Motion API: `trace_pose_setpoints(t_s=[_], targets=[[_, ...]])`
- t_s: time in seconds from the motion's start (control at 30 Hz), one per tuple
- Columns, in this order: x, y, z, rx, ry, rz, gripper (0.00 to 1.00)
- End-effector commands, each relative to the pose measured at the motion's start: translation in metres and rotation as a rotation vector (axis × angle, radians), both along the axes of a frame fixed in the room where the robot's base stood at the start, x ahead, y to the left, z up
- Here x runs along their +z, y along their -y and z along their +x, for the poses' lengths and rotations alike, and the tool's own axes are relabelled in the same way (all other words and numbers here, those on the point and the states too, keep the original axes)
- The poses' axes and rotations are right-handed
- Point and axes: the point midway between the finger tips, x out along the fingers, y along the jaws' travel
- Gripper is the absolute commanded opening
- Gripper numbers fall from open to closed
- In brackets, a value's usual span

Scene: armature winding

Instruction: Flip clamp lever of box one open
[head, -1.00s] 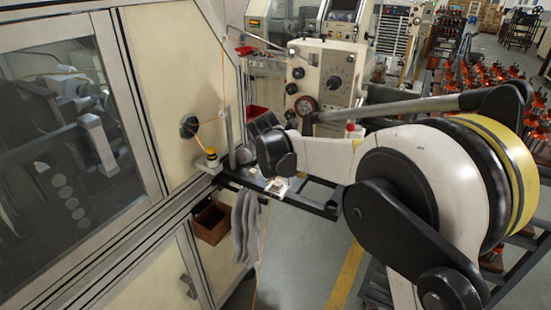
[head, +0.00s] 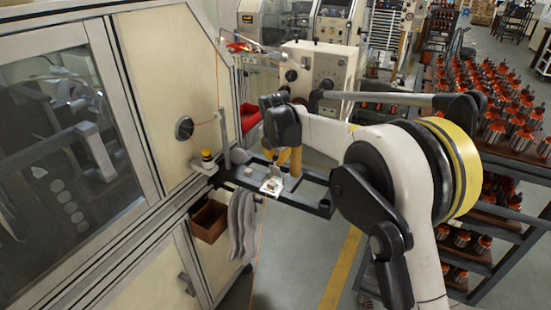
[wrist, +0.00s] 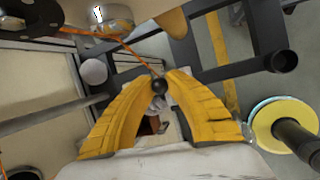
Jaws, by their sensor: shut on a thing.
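The clamp (head: 272,182) is a small silver piece on the dark bracket beside the machine in the head view. The lever below the knob is mostly hidden between the fingers. In the head view the dark end of my arm (head: 280,120) is above the bracket, and the finger contact cannot be made out there.
The dark bracket (head: 318,207) juts out from the machine. An orange wire (wrist: 128,46) runs close to the fingertips. Grey gloves (head: 241,225) and a brown box (head: 209,220) hang below. A rack of orange-topped armatures (head: 500,95) stands at the right.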

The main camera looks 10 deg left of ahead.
Motion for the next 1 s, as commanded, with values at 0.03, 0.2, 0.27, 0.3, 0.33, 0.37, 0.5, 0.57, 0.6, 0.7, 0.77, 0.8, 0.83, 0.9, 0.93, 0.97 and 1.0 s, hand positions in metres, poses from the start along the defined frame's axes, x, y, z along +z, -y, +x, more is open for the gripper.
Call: trace_pose_setpoints(t_s=[0.03,0.2,0.27,0.3,0.33,0.37,0.5,0.57,0.6,0.7,0.77,0.8,0.83,0.9,0.93,0.97,1.0], targets=[[0.001,0.000,0.001,0.000,0.004,0.000,0.00],[0.001,0.000,0.000,0.000,0.003,0.001,0.42],[0.001,0.000,0.000,0.000,0.002,0.000,0.42],[0.001,0.000,0.000,0.000,0.002,0.000,0.42],[0.001,0.000,0.000,0.000,0.002,0.000,0.42],[0.001,0.000,0.000,0.000,0.002,0.000,0.42],[0.004,0.000,-0.002,0.000,0.001,0.000,0.42],[0.010,0.000,-0.004,0.000,0.001,0.000,0.42],[0.016,0.001,-0.007,0.000,0.001,0.000,0.42],[0.034,0.002,-0.015,0.000,0.001,0.000,0.42],[0.047,0.003,-0.021,0.000,0.001,0.000,0.42],[0.056,0.004,-0.025,0.000,0.001,0.000,0.42],[0.062,0.004,-0.028,-0.001,0.001,0.001,0.42],[0.076,0.005,-0.034,-0.001,0.001,0.001,0.42],[0.081,0.006,-0.036,-0.001,0.001,0.001,0.42],[0.086,0.006,-0.038,0.000,0.001,0.000,0.42],[0.092,0.006,-0.041,0.000,0.001,0.000,0.42]])
